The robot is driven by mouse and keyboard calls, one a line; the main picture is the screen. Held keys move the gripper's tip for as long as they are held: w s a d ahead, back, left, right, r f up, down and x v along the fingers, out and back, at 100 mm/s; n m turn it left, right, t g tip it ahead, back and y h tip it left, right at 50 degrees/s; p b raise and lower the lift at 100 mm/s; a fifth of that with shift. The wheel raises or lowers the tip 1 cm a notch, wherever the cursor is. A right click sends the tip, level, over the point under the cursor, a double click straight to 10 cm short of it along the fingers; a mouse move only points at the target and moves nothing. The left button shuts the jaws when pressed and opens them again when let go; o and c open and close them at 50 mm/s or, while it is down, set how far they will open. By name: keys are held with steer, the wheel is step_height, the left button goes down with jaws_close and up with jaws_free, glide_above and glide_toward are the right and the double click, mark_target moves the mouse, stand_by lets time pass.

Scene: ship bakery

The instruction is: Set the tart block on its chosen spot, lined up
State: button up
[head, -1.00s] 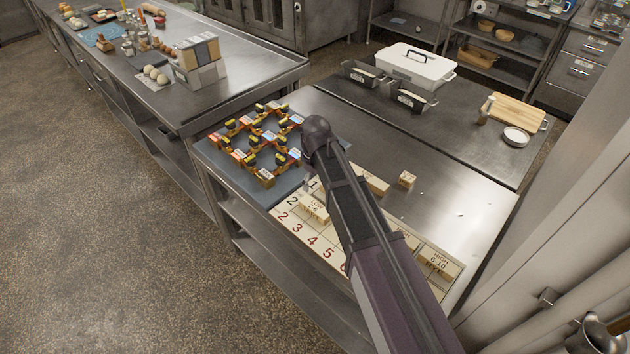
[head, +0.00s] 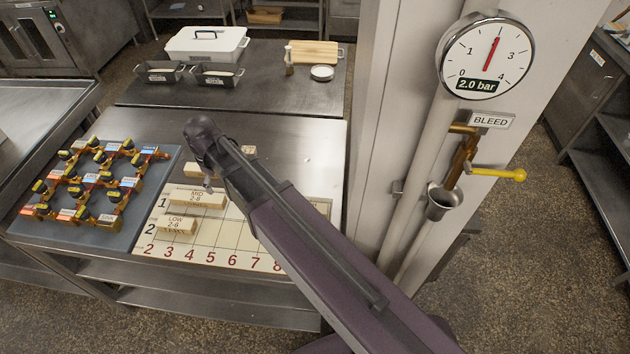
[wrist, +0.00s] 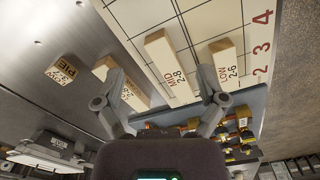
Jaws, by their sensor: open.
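My gripper (wrist: 160,78) is open, its fingers apart. In the head view it is mostly hidden behind my arm, above the chart's left part. The MID 2-8 block (head: 198,196) lies in the chart's row 1; in the wrist view that block (wrist: 171,65) shows between and beyond the fingers. The LOW 2-6 block (head: 177,225) lies in row 2 near column 2, and in the wrist view (wrist: 227,62). A block (head: 173,171) lies behind row 1, partly behind a finger in the wrist view (wrist: 131,90). I cannot read which block says tart. The numbered chart (head: 205,238) is partly covered by my arm.
A blue-grey board (head: 120,228) with an orange frame of dark knobs is left of the chart. A small PIE block (wrist: 69,70) lies on bare steel. A pressure gauge (head: 486,55) reads 2.0 bar, above a yellow-handled BLEED valve (head: 497,173). Tins (head: 217,75) stand behind.

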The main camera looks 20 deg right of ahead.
steer(key=s+d+m, duration=0.3)
steer(key=d+m, duration=0.1)
steer(key=d, duration=0.9)
steer(key=s+d+m, duration=0.4)
steer(key=d, duration=0.8)
steer(key=shift+s+d+m, duration=0.3)
steer(key=shift+d+m, duration=0.1)
